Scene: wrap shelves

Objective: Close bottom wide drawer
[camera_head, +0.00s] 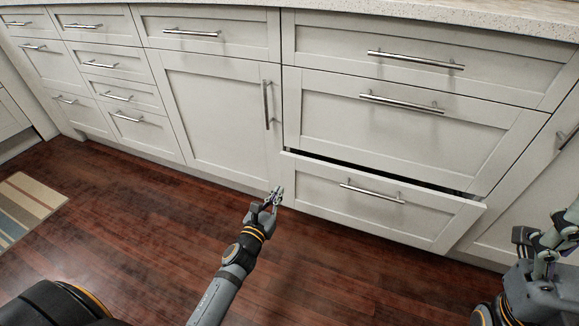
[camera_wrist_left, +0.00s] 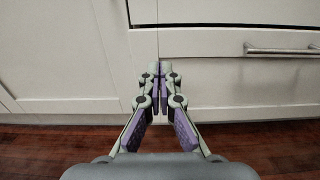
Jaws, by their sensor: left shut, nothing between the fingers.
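The bottom wide drawer (camera_head: 330,185) is a white panel with a horizontal metal bar handle (camera_head: 372,193), low in the right cabinet block. It stands partly open, with a dark gap along its top edge that looks wider at the right. Its front also shows in the left wrist view (camera_wrist_left: 235,82). My left gripper (camera_head: 278,193) is shut and empty, near the drawer's lower left corner in the head view. Its fingertips (camera_wrist_left: 160,68) are together near the drawer's left edge in the left wrist view; contact cannot be told. Part of my right arm shows at the right edge; its fingers are unclear.
Two wide drawers (camera_head: 400,112) above are shut. A cabinet door (camera_head: 215,105) with a vertical handle is left of the open drawer, with more shut drawers farther left. The dark wood floor (camera_head: 150,230) is clear apart from a striped rug (camera_head: 28,203) at far left.

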